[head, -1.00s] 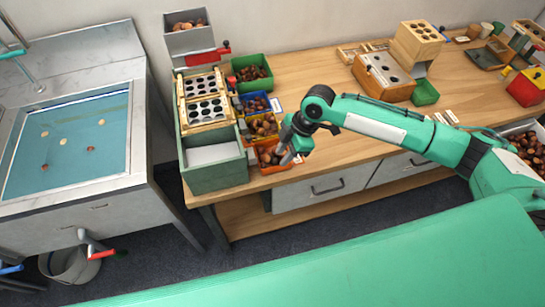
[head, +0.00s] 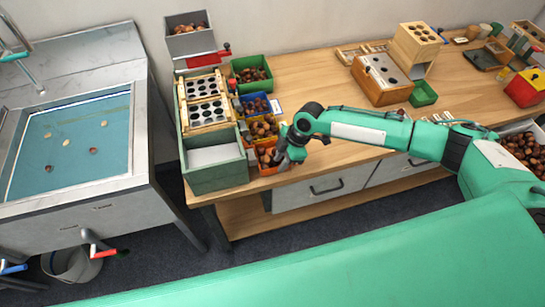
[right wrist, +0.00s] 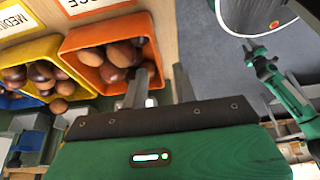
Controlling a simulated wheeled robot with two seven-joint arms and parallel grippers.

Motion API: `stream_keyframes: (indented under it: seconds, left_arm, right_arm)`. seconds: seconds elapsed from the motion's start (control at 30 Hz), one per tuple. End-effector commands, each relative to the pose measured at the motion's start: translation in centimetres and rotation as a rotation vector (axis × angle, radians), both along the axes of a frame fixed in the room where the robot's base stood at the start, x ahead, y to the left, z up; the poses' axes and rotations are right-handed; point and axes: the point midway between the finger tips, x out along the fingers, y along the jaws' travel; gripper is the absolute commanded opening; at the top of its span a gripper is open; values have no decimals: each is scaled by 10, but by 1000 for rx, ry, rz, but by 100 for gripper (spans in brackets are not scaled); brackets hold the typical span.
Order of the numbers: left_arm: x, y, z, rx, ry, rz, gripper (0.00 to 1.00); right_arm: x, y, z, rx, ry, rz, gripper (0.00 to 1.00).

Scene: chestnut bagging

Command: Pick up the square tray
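A dark, flat square tray (head: 484,58) lies on the bench at the far right back in the head view. It looks empty and may be the task's tray; no label shows. My right gripper (head: 284,156) is far to its left, over the front of the orange bin (head: 277,168). In the right wrist view its two fingers (right wrist: 160,88) are apart, with no object clearly between them. They overlap the near side of the orange bin (right wrist: 73,44), which holds chestnuts. I cannot tell whether they touch it. My left gripper is not identifiable in view.
A yellow bin (head: 252,136) and a blue bin (head: 244,110) stand behind the orange one. A green box (head: 192,182) with a wooden hole board (head: 217,123) stands at left. A wooden block stand (head: 365,74) is mid-bench. The middle bench top (head: 310,75) is clear.

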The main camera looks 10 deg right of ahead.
Motion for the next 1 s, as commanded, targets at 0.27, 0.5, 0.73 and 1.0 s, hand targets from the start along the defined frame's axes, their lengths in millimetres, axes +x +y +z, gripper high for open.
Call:
stream_keyframes:
  seconds: [0.27, 0.5, 0.73, 1.0]
  left_arm:
    - [0, 0, 14, 0, 0, 0, 32]
    - [0, 0, 14, 0, 0, 0, 32]
    - [0, 0, 13, 0, 0, 0, 32]
    - [0, 0, 10, 0, 0, 0, 32]
  right_arm:
    - [1, 11, -34, 0, 2, 0, 28]
    - [1, 13, -41, 0, 1, 1, 28]
    - [1, 13, -41, 0, 1, 0, 28]
    - [1, 13, -45, 0, 1, 0, 28]
